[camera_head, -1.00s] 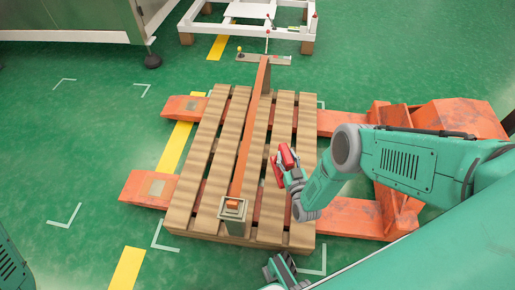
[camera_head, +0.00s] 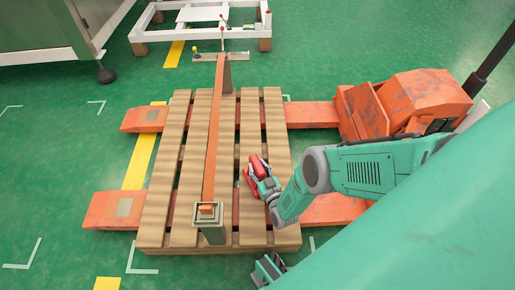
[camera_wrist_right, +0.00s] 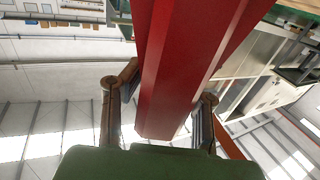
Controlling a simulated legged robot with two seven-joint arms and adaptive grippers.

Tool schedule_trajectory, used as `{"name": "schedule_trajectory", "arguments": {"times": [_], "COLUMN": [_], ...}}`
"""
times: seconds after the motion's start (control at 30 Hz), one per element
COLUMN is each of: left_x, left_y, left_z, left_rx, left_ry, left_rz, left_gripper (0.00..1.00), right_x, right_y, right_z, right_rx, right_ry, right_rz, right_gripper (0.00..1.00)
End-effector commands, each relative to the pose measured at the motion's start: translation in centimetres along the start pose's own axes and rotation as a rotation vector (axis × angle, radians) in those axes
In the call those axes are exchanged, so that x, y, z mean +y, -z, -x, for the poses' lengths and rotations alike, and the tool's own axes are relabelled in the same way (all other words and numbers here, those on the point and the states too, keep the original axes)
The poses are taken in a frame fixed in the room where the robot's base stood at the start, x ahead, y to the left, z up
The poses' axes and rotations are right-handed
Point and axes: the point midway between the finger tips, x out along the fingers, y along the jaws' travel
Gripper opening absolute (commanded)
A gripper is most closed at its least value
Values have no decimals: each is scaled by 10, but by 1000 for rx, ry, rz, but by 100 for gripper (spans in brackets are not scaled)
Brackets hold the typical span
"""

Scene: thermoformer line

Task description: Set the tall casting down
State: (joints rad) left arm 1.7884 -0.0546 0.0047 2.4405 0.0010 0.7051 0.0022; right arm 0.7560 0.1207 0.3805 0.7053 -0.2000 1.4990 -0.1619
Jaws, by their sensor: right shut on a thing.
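The casting is a long, red, angular piece (camera_head: 256,168). It looks small in the head view, above the right part of the pallet. My right gripper (camera_head: 262,182) is shut on it. In the right wrist view the red casting (camera_wrist_right: 185,70) fills the upper middle, between the two brown-grey fingers of my right gripper (camera_wrist_right: 160,105). The casting's far end is cut off by the frame. I cannot tell whether it touches the pallet or hangs above it.
A slatted wooden pallet (camera_head: 248,135) sits over the forks of an orange pallet truck (camera_head: 405,105). A white frame (camera_head: 200,35) and a machine (camera_head: 40,30) stand behind. Pallet slats beside the bar look bare.

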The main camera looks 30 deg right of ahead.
Motion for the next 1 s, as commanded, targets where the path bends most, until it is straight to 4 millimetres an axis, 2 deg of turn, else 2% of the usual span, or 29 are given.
{"name": "schedule_trajectory", "arguments": {"times": [0.1, 0.13, 0.17, 0.2, 0.57, 0.73, 1.0], "left_x": [0, 0, 0, 0, 0, 0, 0], "left_y": [0, 0, 0, 0, 0, 1, 2], "left_z": [2, 2, 2, 2, 4, 15, 32], "left_rx": [1, 1, 1, 1, 1, 1, 1], "left_ry": [0, 0, 0, 0, 0, 0, 0], "left_rz": [0, 0, 0, 0, 0, 0, 0], "left_gripper": [40, 40, 40, 40, 40, 40, 40], "right_x": [0, 0, 0, 0, 0, -1, 0], "right_y": [3, 1, 1, 1, 1, 2, 2], "right_z": [-1, 1, 1, 1, 5, 31, 88], "right_rx": [5, -3, -3, -3, -4, -6, -6], "right_ry": [0, 0, 0, 0, 1, 2, 1], "right_rz": [0, 0, 0, 0, 0, 0, 0], "right_gripper": [0, 35, 46, 49, 49, 49, 49]}}
